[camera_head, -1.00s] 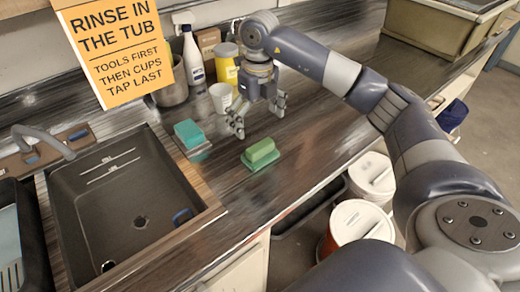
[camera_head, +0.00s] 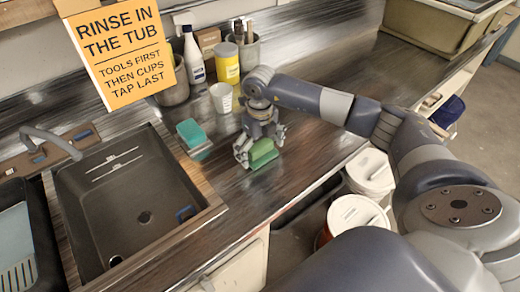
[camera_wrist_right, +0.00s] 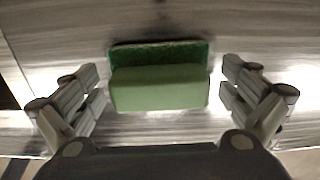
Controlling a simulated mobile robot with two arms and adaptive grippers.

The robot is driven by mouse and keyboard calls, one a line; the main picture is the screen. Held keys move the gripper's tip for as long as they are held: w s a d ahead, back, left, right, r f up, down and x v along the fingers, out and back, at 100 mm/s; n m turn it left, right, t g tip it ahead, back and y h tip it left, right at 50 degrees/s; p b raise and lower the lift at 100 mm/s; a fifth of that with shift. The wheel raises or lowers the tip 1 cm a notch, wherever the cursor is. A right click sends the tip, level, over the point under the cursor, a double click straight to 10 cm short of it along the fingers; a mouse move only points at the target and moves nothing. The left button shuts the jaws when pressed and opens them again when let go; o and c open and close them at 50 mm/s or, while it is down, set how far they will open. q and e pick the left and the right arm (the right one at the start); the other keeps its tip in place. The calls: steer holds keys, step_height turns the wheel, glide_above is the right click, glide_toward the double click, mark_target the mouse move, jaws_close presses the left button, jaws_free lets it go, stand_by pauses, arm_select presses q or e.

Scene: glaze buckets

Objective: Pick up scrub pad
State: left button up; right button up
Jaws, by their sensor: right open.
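The scrub pad (camera_head: 263,156) is a green block with a lighter green body and a dark green layer. It lies on the counter to the right of the sink. My right gripper (camera_head: 261,146) is directly over it, with fingers on either side. In the right wrist view the pad (camera_wrist_right: 160,92) sits between the open fingers, with a visible gap on both sides. My left gripper is not in view.
A teal sponge (camera_head: 190,132) on a grey block, a white cup (camera_head: 221,97), a yellow container (camera_head: 227,63) and a white bottle (camera_head: 193,55) stand nearby. The sink (camera_head: 130,200) is left. White-lidded buckets (camera_head: 358,216) stand below the counter's front edge.

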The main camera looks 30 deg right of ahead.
mark_target(260, 146)
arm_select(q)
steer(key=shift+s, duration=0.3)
arm_select(e)
steer(key=c, duration=1)
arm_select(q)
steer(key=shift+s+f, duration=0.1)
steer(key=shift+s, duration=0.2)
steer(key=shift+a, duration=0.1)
arm_select(e)
steer(key=shift+r, duration=0.1)
steer(key=shift+w+r+b, duration=0.1)
steer(key=shift+r+b, duration=0.35)
steer(key=shift+s+a+r+b, duration=0.1)
steer(key=shift+r+b, duration=0.25)
steer(key=shift+r, duration=0.25)
steer(key=shift+s+a+r+b, duration=0.1)
steer(key=shift+r+b, duration=0.25)
steer(key=shift+r, duration=0.2)
steer(key=s+a+b, duration=0.1)
steer(key=s+a, duration=0.2)
steer(key=s, duration=0.1)
steer(key=s+a+r+b, duration=0.1)
steer(key=s+a, duration=0.2)
steer(key=s, duration=0.1)
steer(key=s+a+b, duration=0.2)
steer(key=s+a, duration=0.2)
steer(key=shift+r, duration=0.35)
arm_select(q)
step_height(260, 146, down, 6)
